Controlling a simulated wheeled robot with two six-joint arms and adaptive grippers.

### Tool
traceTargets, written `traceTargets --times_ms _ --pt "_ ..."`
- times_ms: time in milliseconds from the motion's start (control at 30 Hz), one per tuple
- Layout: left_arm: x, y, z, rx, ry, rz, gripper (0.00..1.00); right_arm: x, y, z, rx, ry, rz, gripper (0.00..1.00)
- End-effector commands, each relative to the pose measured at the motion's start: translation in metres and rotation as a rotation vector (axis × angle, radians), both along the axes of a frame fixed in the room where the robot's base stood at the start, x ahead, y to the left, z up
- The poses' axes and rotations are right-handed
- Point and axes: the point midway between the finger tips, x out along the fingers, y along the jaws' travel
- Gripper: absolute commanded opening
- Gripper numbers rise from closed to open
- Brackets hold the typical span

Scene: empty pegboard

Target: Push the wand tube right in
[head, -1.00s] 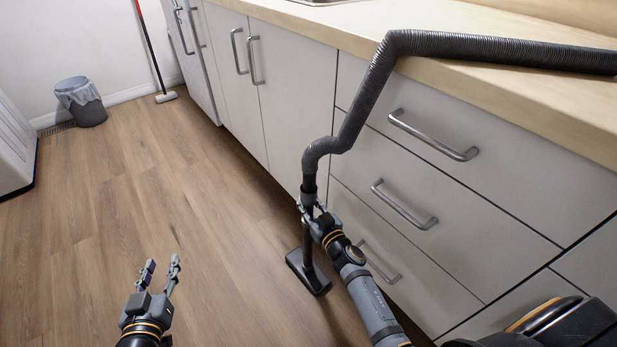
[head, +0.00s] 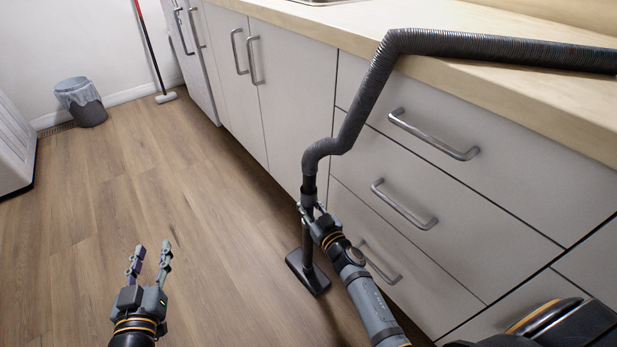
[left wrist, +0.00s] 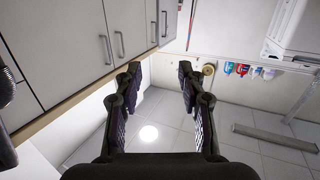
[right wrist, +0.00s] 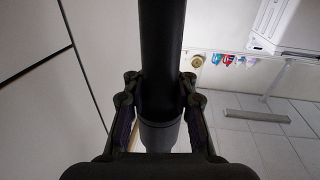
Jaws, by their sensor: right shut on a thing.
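The black wand tube (head: 307,240) stands nearly upright beside the drawers, rising from a flat black floor head (head: 308,275). Its upper end meets the dark cuff (head: 309,188) of a grey ribbed hose (head: 366,105). My right gripper (head: 311,210) is shut on the wand tube just below the cuff. In the right wrist view the tube (right wrist: 161,40) runs between the fingers to the wider grey cuff (right wrist: 160,134); I cannot tell how deep it sits. My left gripper (head: 150,256) is open and empty, left of the tube and well apart from it.
The hose runs over the edge of the wooden counter (head: 510,95) and along its top. White drawers (head: 400,160) with bar handles stand close on the right. A grey bin (head: 85,105) and a red-handled broom (head: 152,50) stand far back. The wooden floor (head: 170,210) at left is clear.

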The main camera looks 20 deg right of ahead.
Motion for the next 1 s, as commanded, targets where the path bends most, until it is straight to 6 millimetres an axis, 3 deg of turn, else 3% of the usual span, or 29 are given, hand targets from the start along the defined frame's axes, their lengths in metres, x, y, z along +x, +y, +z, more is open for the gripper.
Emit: traceTargets --times_ms 1000 --pt "0.006 0.001 0.04 0.004 -0.159 0.004 0.4 -0.001 0.0 -0.008 -0.002 0.005 -0.001 0.0"
